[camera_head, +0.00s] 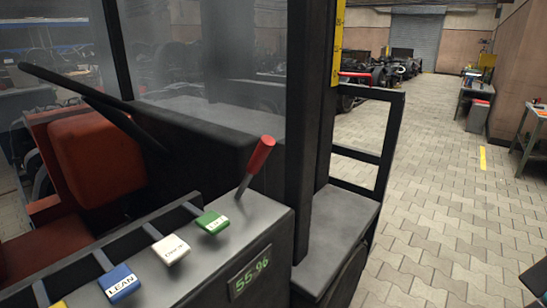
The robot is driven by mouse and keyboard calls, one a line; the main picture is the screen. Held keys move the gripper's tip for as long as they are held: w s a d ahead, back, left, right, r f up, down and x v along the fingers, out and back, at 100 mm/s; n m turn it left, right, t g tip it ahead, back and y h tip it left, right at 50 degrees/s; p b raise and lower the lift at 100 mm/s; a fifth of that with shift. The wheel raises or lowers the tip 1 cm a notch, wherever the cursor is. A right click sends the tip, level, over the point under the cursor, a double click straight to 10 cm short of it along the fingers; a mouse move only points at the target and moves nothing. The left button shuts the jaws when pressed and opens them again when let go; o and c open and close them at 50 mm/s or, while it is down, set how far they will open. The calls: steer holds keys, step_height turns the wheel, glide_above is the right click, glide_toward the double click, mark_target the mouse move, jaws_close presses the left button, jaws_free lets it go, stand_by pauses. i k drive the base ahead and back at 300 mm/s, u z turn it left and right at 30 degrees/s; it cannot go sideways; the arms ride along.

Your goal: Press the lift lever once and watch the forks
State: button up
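A row of lever knobs stands on the grey console (207,277) of a forklift. The green knob (212,222) has a small label that I cannot read clearly. The white knob (171,250) has blurred lettering, and the blue knob (120,283) reads LEAN. A yellow knob (57,304) is cut off at the bottom edge. A separate red-handled lever (261,155) leans to the right behind the green knob. A display (250,272) on the console front reads about 55.96. The forks are not in view. A dark shape at the lower right edge may be my gripper; its fingers cannot be made out.
Dark mast posts (312,100) rise behind the console, with a yellow scale strip (338,42). An orange seat (98,160) is at left. The paved floor (440,190) is open at right, with workbenches along the wall.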

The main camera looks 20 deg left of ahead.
mark_target(211, 221)
steer(key=u, duration=1.3)
